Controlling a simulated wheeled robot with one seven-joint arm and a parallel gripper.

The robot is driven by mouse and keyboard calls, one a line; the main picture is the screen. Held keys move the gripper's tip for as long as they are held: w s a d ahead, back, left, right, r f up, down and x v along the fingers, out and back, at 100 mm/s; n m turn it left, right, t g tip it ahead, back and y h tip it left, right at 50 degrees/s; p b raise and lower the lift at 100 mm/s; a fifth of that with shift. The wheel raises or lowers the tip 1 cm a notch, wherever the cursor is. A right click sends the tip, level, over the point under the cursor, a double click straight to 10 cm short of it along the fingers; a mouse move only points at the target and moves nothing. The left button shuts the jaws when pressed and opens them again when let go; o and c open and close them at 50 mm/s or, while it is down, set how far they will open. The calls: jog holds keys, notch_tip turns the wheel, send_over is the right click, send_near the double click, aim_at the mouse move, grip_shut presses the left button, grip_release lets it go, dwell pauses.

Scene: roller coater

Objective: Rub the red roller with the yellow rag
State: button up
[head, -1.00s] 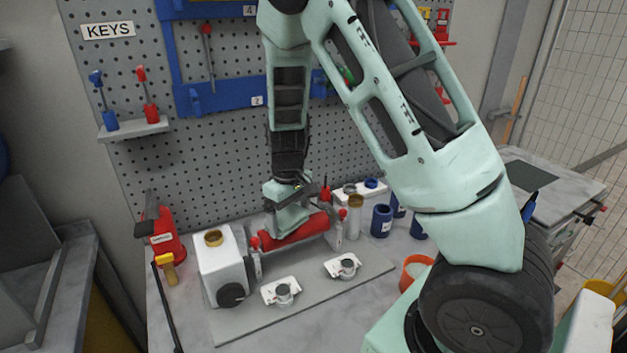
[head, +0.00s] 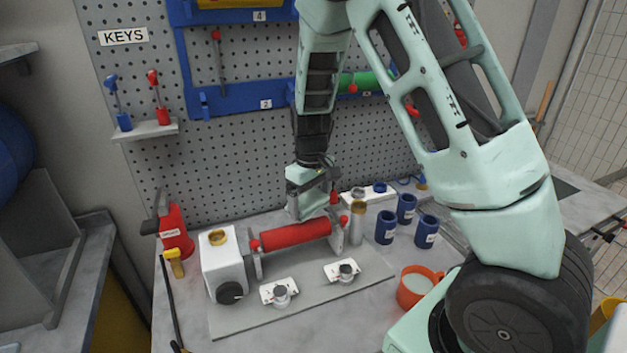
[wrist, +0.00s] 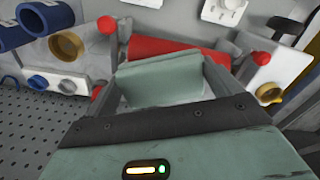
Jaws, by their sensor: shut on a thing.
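The red roller (head: 294,234) lies level between two upright brackets on the grey base plate (head: 300,305). It also shows behind my gripper in the wrist view (wrist: 170,48). My gripper (head: 312,208) points down over the roller's right part. I cannot tell whether the piece touches the roller. I see no clearly yellow rag in these frames.
A white box with a black knob (head: 224,268) stands left of the roller. Blue cups (head: 386,227) and an orange mug (head: 416,286) stand right. The pegboard (head: 240,150) closes off the back.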

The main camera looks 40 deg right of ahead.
jog(key=shift+r+p, duration=1.2)
jog(key=shift+r, duration=0.65)
jog(key=shift+s, duration=0.1)
